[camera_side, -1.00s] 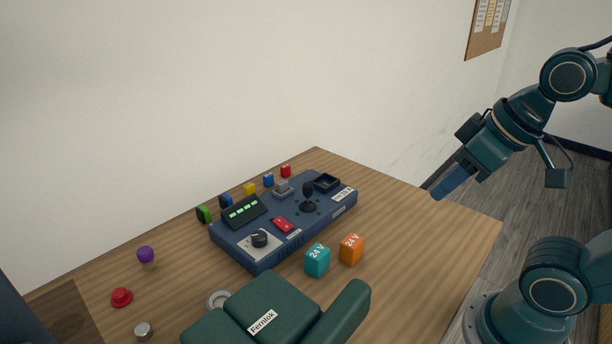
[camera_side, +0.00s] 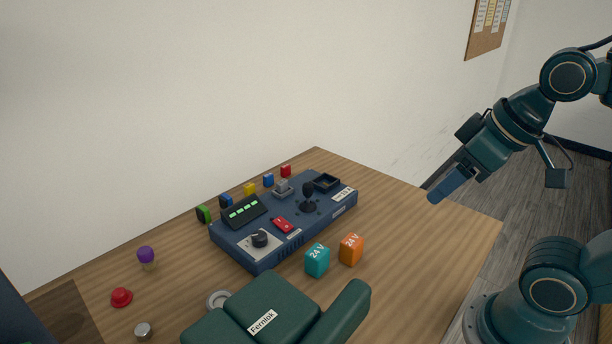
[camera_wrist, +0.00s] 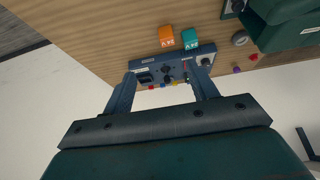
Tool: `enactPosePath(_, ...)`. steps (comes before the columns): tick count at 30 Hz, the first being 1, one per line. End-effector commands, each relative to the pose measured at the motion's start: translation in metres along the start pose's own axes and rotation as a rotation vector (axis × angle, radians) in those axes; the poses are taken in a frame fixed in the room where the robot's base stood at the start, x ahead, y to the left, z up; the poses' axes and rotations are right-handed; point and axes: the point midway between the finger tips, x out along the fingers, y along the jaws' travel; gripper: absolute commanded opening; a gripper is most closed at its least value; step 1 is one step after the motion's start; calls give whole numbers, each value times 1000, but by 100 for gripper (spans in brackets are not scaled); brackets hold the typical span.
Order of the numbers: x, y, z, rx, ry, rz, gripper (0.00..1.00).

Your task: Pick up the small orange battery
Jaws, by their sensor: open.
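The small orange battery (camera_side: 351,250) is a cube marked 24 V, upright on the wooden table in front of the blue control panel. A teal battery (camera_side: 317,260) of like shape stands close on its left. In the wrist view the orange battery (camera_wrist: 166,36) is at the top, with the teal battery (camera_wrist: 190,39) to its right. My gripper (camera_side: 432,198) is up in the air over the table's right edge, well apart from both batteries. In the wrist view my gripper's two fingers (camera_wrist: 164,82) are spread with nothing held between them.
The control panel (camera_side: 270,248) with joystick and switches lies behind the batteries. Several coloured blocks stand along its back. A dark green Fernlok-labelled object (camera_side: 275,302) is at the front. A purple knob (camera_side: 146,254) and red button (camera_side: 121,297) lie left. The table's right side is clear.

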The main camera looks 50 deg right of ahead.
Motion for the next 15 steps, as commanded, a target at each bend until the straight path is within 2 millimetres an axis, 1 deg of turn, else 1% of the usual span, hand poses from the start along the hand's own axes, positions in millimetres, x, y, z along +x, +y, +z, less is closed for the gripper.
enactPosePath(5,2,0,-4,-37,-15,-4,58)
enactPosePath(8,6,-2,-9,-97,-37,-13,58)
enactPosePath(11,12,-3,-16,-184,-68,-29,58)
enactPosePath(15,24,-4,-29,-346,-120,-70,58)
